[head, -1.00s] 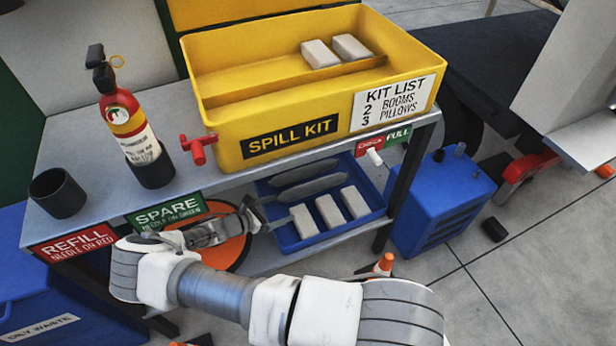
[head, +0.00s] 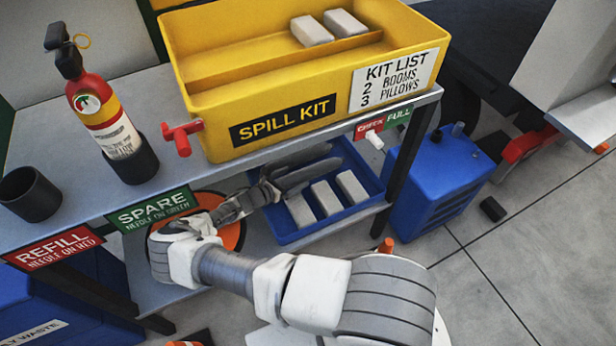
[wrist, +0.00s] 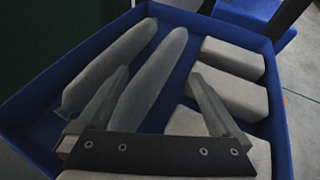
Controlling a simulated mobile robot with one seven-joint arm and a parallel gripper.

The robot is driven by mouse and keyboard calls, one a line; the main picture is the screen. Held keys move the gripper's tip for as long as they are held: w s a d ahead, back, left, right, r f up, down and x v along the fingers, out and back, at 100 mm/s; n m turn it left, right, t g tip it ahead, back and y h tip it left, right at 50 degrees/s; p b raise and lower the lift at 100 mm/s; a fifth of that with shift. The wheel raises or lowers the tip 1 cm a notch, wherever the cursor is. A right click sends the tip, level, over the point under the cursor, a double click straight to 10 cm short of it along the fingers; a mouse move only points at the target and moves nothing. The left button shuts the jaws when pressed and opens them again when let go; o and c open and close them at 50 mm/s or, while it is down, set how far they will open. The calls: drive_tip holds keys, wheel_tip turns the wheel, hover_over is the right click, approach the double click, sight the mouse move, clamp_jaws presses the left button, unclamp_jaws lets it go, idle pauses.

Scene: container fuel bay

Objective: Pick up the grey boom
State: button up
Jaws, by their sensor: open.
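Two long grey booms lie side by side in a blue tray (wrist: 32,118) on the lower shelf. In the wrist view the left boom (wrist: 108,68) is next to the tray wall, and the right boom (wrist: 152,82) lies between my fingers. My gripper (wrist: 158,74) is open, one finger on each side of the right boom. The left finger overlaps the gap between the booms; contact cannot be told. In the head view my gripper (head: 268,188) is at the left ends of the booms (head: 308,173), hiding them partly.
Several pale pillows (head: 326,197) lie in the tray beside the booms. The yellow spill kit bin (head: 215,115) stands on the shelf above, with two pillows (head: 312,31) in it. A fire extinguisher (head: 100,110) stands at left. A blue container (head: 435,175) stands right.

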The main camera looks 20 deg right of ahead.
sight(307, 170)
drive_tip(key=b+x, duration=0.2)
drive_tip(key=x, duration=0.4)
drive_tip(key=shift+w+d+f+b, duration=0.15)
drive_tip(key=shift+f+b, duration=0.1)
drive_tip(key=shift+b, duration=0.15)
drive_tip(key=shift+r, duration=0.1)
drive_tip(key=c, duration=1.4)
